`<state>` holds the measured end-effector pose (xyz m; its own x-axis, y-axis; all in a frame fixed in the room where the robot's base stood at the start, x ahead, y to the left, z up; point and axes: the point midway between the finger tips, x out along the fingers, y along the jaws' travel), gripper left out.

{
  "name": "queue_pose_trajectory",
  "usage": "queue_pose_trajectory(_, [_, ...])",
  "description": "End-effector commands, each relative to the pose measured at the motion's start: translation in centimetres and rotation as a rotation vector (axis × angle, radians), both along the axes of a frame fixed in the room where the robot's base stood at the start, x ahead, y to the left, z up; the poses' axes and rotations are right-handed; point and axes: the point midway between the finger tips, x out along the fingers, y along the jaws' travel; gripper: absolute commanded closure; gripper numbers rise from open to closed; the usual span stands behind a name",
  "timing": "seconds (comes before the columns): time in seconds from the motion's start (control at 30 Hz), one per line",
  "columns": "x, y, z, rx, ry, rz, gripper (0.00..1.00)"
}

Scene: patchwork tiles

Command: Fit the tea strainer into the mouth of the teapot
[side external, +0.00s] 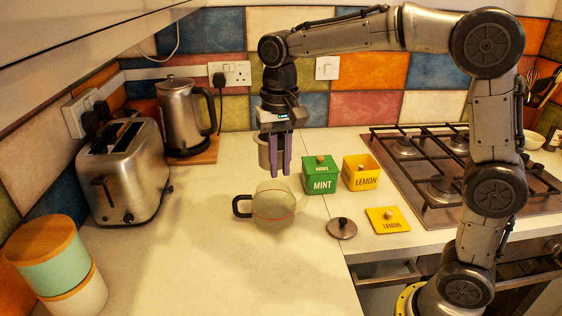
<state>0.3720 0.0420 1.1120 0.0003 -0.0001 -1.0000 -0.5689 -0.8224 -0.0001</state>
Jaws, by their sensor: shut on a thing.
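A glass teapot (274,207) with a dark handle on its left stands on the pale worktop, without a lid. My gripper (281,172) points down above and behind the teapot's mouth in the picture. Its purple fingers are shut on the tea strainer (264,152), a grey metal cup that hangs at the fingers' left side. The strainer is apart from the teapot, higher up. The fingers hide part of the strainer. A dark round lid with a knob (341,229) lies on the worktop to the right of the teapot.
A green mint tin (320,177) and an open yellow lemon tin (361,173) stand right of the gripper. The lemon lid (388,220) lies in front. A toaster (126,172), kettle (185,118) and hob (440,175) flank the area. The front worktop is clear.

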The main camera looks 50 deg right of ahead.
Motion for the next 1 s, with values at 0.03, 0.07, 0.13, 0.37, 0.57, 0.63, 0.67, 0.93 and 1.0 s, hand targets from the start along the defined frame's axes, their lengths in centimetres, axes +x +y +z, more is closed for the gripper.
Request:
queue_pose_trajectory(0.03, [0.0,0.0,0.0,0.000,0.000,-0.001,1.00])
queue_pose_trajectory(0.07, [0.0,0.0,0.0,0.000,0.000,-0.001,1.00])
queue_pose_trajectory(0.13, [0.0,0.0,0.0,0.000,-0.001,-0.001,1.00])
queue_pose_trajectory(0.37, [0.0,0.0,-1.2,0.000,0.001,-0.001,1.00])
queue_pose_trajectory(0.57, [0.0,0.0,-3.0,0.000,0.001,-0.001,1.00])
queue_pose_trajectory(0.63, [0.0,0.0,-3.6,0.000,0.001,-0.001,1.00])
queue_pose_trajectory(0.67, [0.0,0.0,-3.9,0.000,0.001,-0.001,1.00])
queue_pose_trajectory(0.93, [0.0,0.0,-5.5,-0.001,0.001,-0.001,1.00])
queue_pose_trajectory(1.0, [0.0,0.0,-5.7,0.000,0.000,-0.001,1.00])
